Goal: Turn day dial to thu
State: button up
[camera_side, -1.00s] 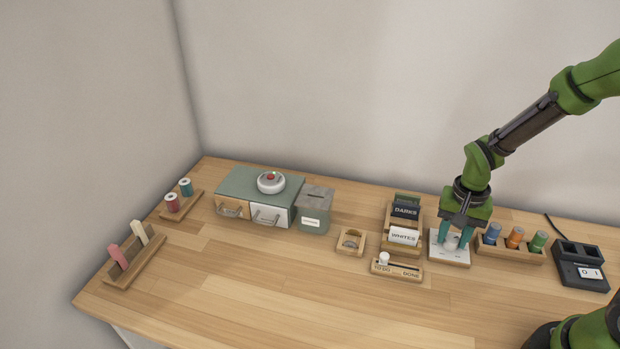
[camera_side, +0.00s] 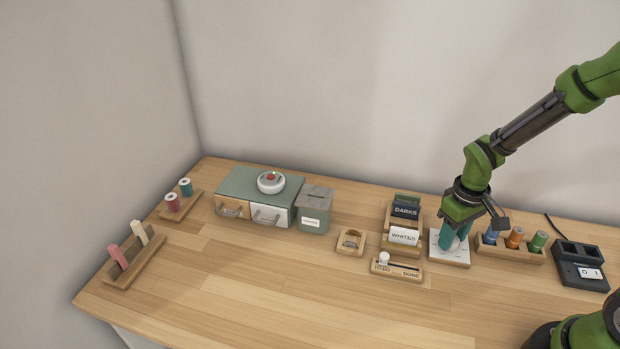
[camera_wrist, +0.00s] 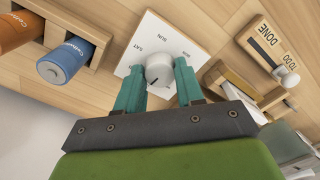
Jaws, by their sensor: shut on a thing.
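The day dial is a white square plate (camera_side: 437,255) with a round pale knob at its centre, standing on the table right of the card holder. In the wrist view the knob (camera_wrist: 160,68) has a dark pointer mark on its face, and the labels SAT, SUN and MON show on the plate (camera_wrist: 172,28). Other labels are hidden behind my fingers. My gripper (camera_side: 455,241) is over the plate, its teal fingers shut on the knob from both sides. In the wrist view my gripper (camera_wrist: 158,82) points at the dial.
A wooden rack (camera_side: 510,256) with blue, orange and green cylinders stands close right of the dial. A card holder with DARKS (camera_side: 405,211) and WHITES (camera_side: 403,236) cards is close left. A TO DO/DONE slider (camera_side: 398,272) lies in front. The table's front middle is clear.

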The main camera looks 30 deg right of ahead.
jog(key=shift+n, duration=0.7)
jog(key=o, duration=1)
jog(key=shift+r, duration=0.1)
notch_tip(320, 180, up, 17)
jog(key=shift+f, duration=0.1)
